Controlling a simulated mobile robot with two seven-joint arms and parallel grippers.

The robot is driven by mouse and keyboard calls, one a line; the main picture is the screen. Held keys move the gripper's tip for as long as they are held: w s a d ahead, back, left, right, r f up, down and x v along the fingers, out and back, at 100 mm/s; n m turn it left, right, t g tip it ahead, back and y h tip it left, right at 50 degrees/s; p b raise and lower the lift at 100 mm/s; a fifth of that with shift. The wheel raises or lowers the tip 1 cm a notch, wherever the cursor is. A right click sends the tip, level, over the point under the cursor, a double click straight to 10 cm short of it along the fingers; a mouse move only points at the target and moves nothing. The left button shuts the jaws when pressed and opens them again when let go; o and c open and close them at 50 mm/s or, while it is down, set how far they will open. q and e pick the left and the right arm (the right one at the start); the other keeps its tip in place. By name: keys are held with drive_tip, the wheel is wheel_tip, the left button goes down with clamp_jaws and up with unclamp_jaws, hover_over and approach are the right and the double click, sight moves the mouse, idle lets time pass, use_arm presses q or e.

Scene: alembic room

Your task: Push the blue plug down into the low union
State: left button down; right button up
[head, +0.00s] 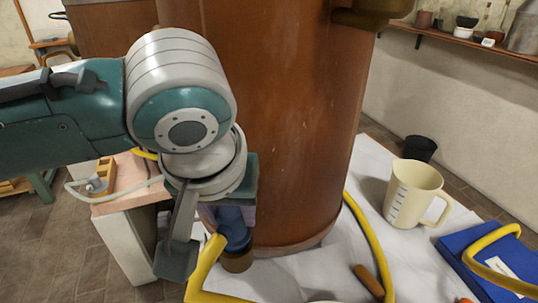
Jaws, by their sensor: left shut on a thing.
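My left gripper (212,228) comes in from the left and points down in front of the large copper vessel (280,120). It is shut on the blue plug (235,226), which is partly hidden by the fingers and wrist. Directly under the plug is a short brown fitting (238,263), possibly the low union, close to the vessel's foot. The plug looks about upright over it; I cannot tell how deep it sits. My right gripper is not in view.
A yellow hose (206,264) passes just in front of the gripper; another yellow hose (368,240) curves over the white-covered table (300,274). A cream measuring jug (411,195), a black cup (420,147) and a blue book-like object (480,262) stand at the right. A brown handle (369,280) lies in front.

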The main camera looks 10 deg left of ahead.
use_arm(q)
drive_tip(key=shift+f, duration=0.35)
idle(1.1)
drive_tip(key=shift+f+p, duration=0.1)
drive_tip(key=shift+p, duration=0.25)
drive_tip(key=shift+f, duration=0.25)
idle(0.9)
drive_tip(key=shift+c, duration=1.6)
unclamp_jaws()
drive_tip(key=shift+r, duration=0.1)
drive_tip(key=shift+r+p, duration=3.45)
drive_tip(key=shift+p, duration=0.75)
